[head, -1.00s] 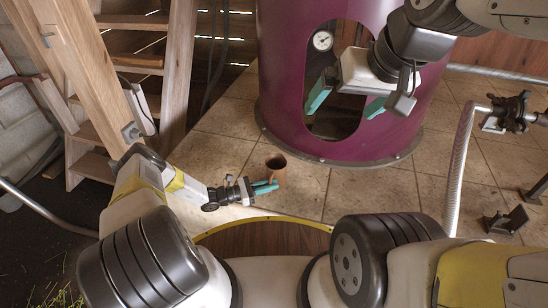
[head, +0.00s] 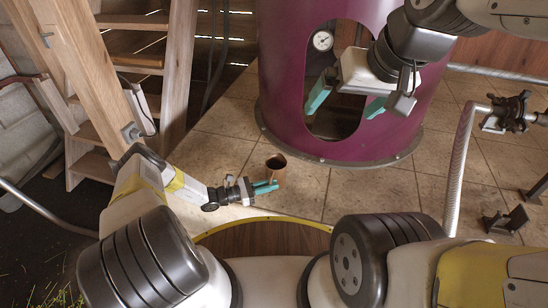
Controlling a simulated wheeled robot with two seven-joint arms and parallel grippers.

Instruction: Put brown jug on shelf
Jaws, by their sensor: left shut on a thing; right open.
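The brown jug (head: 277,168) is a small, open-topped brown vessel, upright, in the lower middle of the head view. My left gripper (head: 266,187) is shut on it, with teal fingers at its near side. I cannot tell whether the jug touches the tiled floor or is held above it. My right gripper (head: 346,101) is open and empty, its teal fingers spread in front of the opening of the purple still. I cannot make out which thing here is the shelf.
The purple still (head: 285,90) stands at the back centre, with an oval opening and a round gauge (head: 323,41). A wooden stair (head: 110,70) is at left. A pipe with a valve (head: 510,108) is at right. Tiled floor (head: 225,150) lies open between them.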

